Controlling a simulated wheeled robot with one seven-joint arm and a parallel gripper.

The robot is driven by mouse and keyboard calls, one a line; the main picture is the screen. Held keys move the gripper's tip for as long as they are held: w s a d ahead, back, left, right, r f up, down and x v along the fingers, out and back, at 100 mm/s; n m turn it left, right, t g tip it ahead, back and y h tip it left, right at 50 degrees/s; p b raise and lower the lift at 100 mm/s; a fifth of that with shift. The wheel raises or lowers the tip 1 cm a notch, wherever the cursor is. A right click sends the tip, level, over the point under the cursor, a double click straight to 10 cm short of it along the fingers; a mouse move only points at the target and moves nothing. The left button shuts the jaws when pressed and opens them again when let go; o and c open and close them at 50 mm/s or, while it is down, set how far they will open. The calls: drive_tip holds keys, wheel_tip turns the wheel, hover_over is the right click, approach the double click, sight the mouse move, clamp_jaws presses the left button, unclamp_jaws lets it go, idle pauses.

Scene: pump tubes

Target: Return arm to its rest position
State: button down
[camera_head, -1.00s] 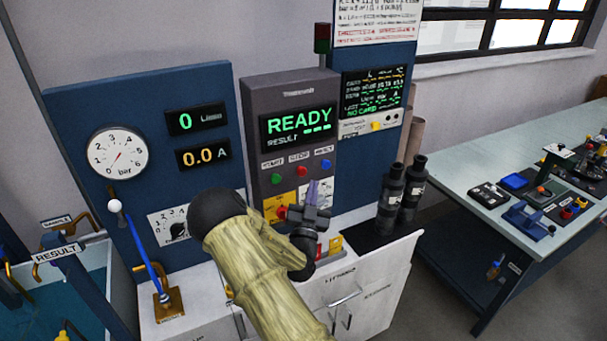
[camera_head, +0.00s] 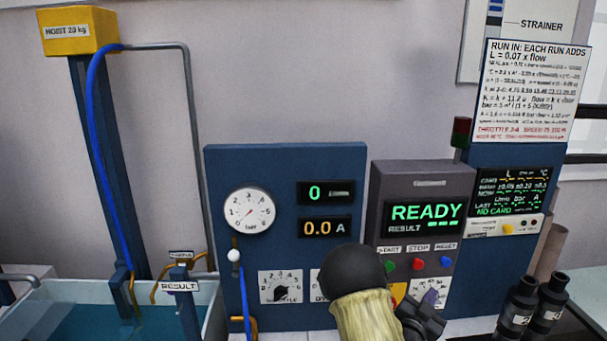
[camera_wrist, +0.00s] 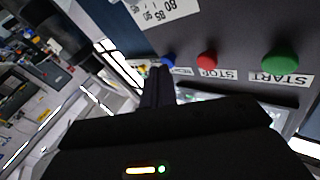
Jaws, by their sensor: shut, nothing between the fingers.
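My arm (camera_head: 365,312) shows at the bottom of the head view, with a dark rounded joint and a pale yellow sleeve. My gripper (camera_head: 432,293) is partly in view beside it, in front of the lower part of the grey READY panel (camera_head: 383,200). In the wrist view, the fingers of my gripper (camera_wrist: 157,85) are together, with nothing between them. They appear near the blue button (camera_wrist: 168,61), but I cannot tell the gap. The red STOP button (camera_wrist: 207,60) and green START button (camera_wrist: 280,63) lie to their right.
A blue gauge panel (camera_head: 265,170) stands left of the READY panel. Left of it are a water tank (camera_head: 212,300) and a yellow hoist (camera_head: 80,30) with a blue hose. Two black cylinders (camera_head: 520,300) stand at the lower right.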

drive_tip(key=s+a+f+n+g+y, duration=0.35)
drive_tip(key=s+a+g+y, duration=0.3)
drive_tip(key=a+y, duration=0.3)
drive_tip(key=s+a+r+n+g+y, duration=0.1)
drive_tip(key=s+a+n, duration=0.3)
drive_tip(key=s, duration=0.5)
drive_tip(key=s+a+r+n+g+y, duration=0.1)
drive_tip(key=s+a+n+g, duration=0.3)
drive_tip(key=s, duration=0.5)
drive_tip(key=shift+s+a+r+y, duration=0.15)
drive_tip(key=shift+a+r+y, duration=0.3)
drive_tip(key=shift+r, duration=0.35)
drive_tip(key=shift+g, duration=0.25)
